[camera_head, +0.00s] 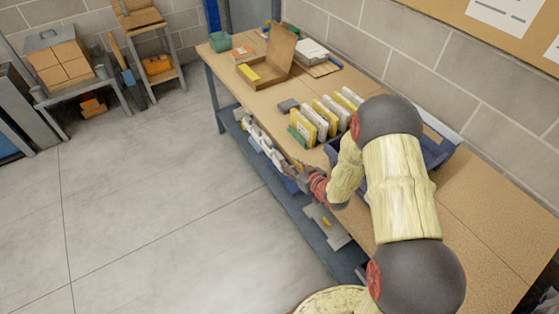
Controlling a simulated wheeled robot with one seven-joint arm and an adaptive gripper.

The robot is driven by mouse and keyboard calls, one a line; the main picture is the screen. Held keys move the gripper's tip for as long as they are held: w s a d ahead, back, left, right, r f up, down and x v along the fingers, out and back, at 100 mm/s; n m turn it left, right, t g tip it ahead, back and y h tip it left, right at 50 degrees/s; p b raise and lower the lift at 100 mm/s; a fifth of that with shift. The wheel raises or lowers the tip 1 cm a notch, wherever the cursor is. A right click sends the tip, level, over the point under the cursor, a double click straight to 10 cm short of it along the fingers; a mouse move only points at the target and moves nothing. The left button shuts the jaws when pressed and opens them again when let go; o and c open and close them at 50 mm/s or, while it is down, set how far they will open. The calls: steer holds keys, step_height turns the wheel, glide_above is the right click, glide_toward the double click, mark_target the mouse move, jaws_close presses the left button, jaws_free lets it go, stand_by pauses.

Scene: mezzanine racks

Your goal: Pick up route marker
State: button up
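My arm reaches over the workbench from the lower right. My gripper (288,168) is small and dark at the bench's front edge, just in front of a row of upright yellow and white cards or folders (326,116). Its fingers are too small to tell open from shut, and I see nothing clearly held. I cannot tell for sure which thing is the route marker. A yellow piece (249,73) lies in an open cardboard box (278,61) farther back on the bench. My arm hides part of the bench top and of a blue bin (437,150).
The workbench (500,215) runs along a block wall, bare at its near right end. Its lower shelf (325,245) holds white and grey items. A dark grey block (288,105) lies beside the cards. Open floor (160,190) lies to the left.

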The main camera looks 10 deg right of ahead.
mark_target(279, 157)
steer(key=shift+b+x, duration=0.3)
steer(key=shift+x, duration=0.9)
steer(key=x, duration=0.1)
steer(key=b+x, duration=0.1)
steer(key=x, duration=0.3)
steer(key=shift+a+b, duration=0.35)
steer(key=c, duration=0.3)
steer(key=c, duration=0.4)
steer(key=shift+w+r, duration=0.1)
jaws_close()
